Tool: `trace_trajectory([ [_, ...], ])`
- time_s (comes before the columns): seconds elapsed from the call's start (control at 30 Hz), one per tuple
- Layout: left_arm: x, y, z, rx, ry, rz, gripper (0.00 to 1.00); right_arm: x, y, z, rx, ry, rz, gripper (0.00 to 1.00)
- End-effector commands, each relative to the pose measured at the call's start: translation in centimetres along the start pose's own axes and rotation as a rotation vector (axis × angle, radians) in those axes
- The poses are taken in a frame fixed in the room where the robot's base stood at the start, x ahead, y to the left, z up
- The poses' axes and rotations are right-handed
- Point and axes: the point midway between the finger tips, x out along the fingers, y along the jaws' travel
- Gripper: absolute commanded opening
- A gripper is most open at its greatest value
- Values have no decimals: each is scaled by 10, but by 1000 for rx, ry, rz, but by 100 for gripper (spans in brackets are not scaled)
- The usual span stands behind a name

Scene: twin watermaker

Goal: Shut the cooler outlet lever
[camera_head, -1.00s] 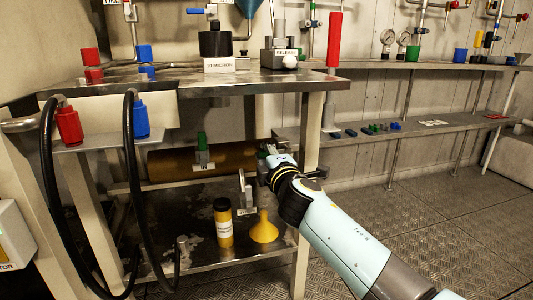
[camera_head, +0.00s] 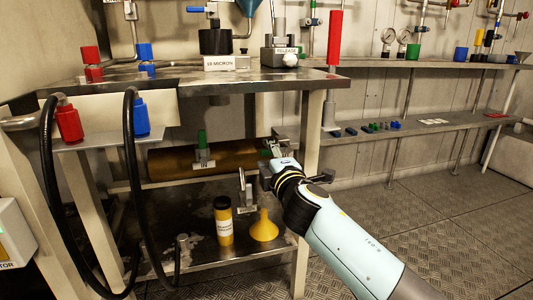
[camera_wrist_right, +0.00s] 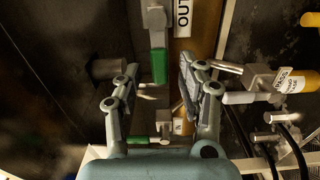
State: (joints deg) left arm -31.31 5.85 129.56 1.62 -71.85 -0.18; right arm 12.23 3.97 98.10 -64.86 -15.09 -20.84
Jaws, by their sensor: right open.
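The cooler is a brown cylinder (camera_head: 165,162) lying under the bench. Its outlet lever, a green handle (camera_wrist_right: 159,66) on a grey valve beside an "OUT" label (camera_wrist_right: 184,14), shows in the right wrist view. My right gripper (camera_wrist_right: 154,78) is open, and the green handle appears between its two fingers. I cannot tell whether either finger touches it. In the head view my right gripper (camera_head: 279,146) is at the cooler's right end and hides most of the outlet lever. The inlet lever (camera_head: 202,140), also green, stands upright near the cooler's middle. My left gripper is out of view.
The metal bench top (camera_head: 130,84) is above the cooler, with a bench leg (camera_head: 308,150) just right of my gripper. A lower shelf (camera_head: 190,262) holds a yellow bottle (camera_head: 223,225) and a yellow funnel (camera_head: 264,228). Black hoses (camera_head: 48,190) hang at the left.

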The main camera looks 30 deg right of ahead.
Motion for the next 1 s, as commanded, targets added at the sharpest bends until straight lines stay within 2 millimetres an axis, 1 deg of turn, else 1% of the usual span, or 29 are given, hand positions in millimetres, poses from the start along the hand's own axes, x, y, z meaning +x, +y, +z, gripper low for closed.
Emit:
trace_trajectory([
  [0.03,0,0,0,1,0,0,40,-12,-2,0,1,0,-3,40],
  [0.2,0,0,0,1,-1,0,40,-52,-2,0,1,0,-4,40],
  [0.3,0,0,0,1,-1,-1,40,-72,-2,0,2,-1,-5,40],
  [0.4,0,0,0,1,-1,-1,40,-86,-2,0,2,-1,-4,40],
  [0.5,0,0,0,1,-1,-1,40,-94,-2,0,1,0,-3,40],
  [0.6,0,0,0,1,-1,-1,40,-98,-1,0,1,0,-2,40],
  [1.0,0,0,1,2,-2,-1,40,-98,-1,0,1,0,-2,40],
])
